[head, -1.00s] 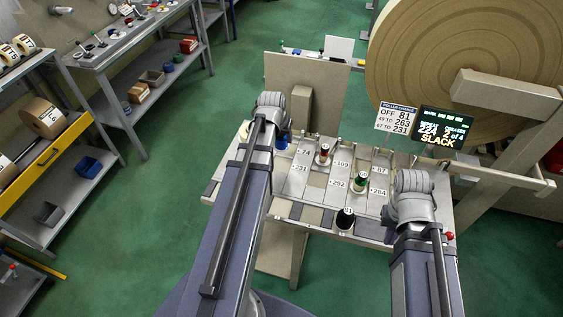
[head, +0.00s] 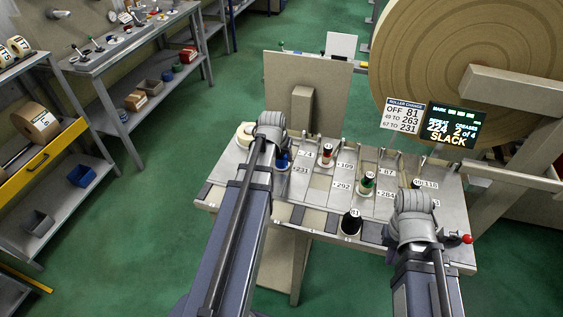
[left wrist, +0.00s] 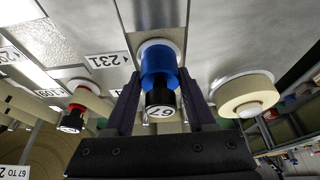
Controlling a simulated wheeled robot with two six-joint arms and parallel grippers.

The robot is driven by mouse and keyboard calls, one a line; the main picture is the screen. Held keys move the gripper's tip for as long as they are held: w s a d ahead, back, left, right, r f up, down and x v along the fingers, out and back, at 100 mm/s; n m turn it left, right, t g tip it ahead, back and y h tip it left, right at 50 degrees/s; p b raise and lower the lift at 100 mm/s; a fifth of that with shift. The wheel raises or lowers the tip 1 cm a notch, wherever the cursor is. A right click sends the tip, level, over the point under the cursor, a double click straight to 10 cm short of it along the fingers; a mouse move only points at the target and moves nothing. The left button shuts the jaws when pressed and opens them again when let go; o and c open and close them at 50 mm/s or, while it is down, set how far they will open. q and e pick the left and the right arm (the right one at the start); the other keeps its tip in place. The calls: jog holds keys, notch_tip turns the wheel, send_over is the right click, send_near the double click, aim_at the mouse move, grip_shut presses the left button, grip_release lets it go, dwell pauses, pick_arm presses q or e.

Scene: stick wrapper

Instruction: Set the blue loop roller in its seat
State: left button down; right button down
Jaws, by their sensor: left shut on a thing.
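The blue loop roller (head: 283,160) has a black cap marked 67. In the left wrist view the blue roller (left wrist: 159,68) stands between the two dark fingers of my left gripper (left wrist: 160,105), which is shut on it. A white ring shows around its far end, against the grey plate; I cannot tell whether it touches the plate. In the head view my left gripper is mostly hidden behind its own wrist, at the left part of the roller table (head: 230,185). My right gripper (head: 415,210) is over the table's right part, its fingers hidden by its wrist.
A cream roller (left wrist: 247,94) stands beside the blue one. A red roller (head: 327,152), a green roller (head: 367,182) and a black roller (head: 350,222) stand on the table. Number labels mark its plate. An upright board (head: 330,85) rises behind it. A large cardboard roll (head: 430,50) is at back right.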

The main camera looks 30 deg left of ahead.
pick_arm(q)
jog(key=shift+f, duration=0.2)
pick_arm(e)
jog(key=shift+f, duration=0.2)
pick_arm(q)
jog(key=shift+f, duration=0.2)
jog(key=shift+c, duration=1.1)
grip_release()
pick_arm(e)
jog(key=shift+f, duration=0.15)
pick_arm(q)
jog(key=shift+r, duration=0.1)
jog(key=p+v, duration=1.1)
jog(key=v, duration=0.1)
pick_arm(e)
notch_tip(320, 180, up, 12)
jog(key=shift+f, duration=0.25)
pick_arm(q)
jog(key=shift+s, duration=0.1)
